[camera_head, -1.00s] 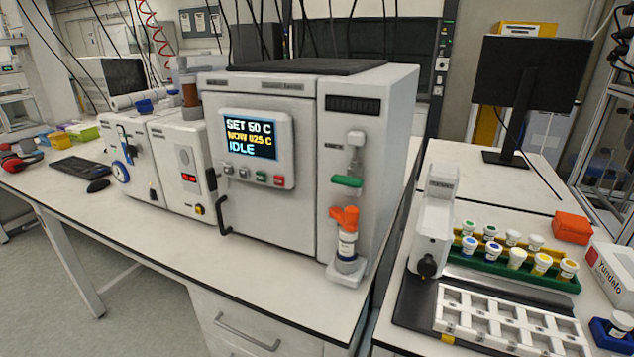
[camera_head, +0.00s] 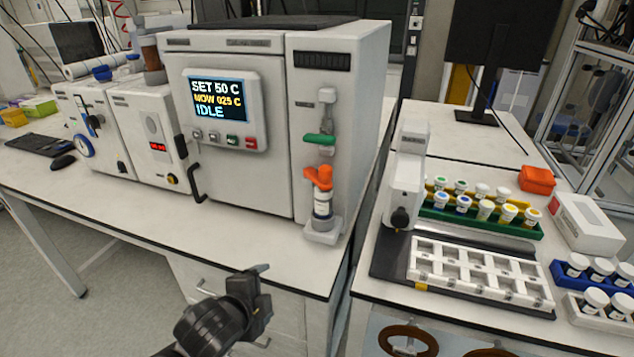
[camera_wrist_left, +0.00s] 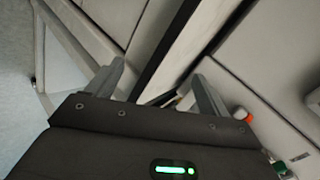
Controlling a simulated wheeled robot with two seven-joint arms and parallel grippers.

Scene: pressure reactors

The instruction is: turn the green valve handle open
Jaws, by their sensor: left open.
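The green valve handle (camera_head: 319,139) is a short bar lying roughly level on the front right panel of the white reactor (camera_head: 240,180). Just below it, an orange fitting (camera_head: 318,178) sits on top of a white-labelled vial (camera_head: 322,203) in a small holder. My left gripper (camera_head: 264,305) is low in front of the bench edge, below and left of the handle and well apart from it. In the left wrist view its two fingers (camera_wrist_left: 158,70) are spread with nothing between them. A small orange part (camera_wrist_left: 241,114) shows to their right. My right gripper is out of view.
A black door handle (camera_head: 198,185) sticks out at the reactor's lower left. The bench top (camera_head: 240,238) in front of the reactor is clear.

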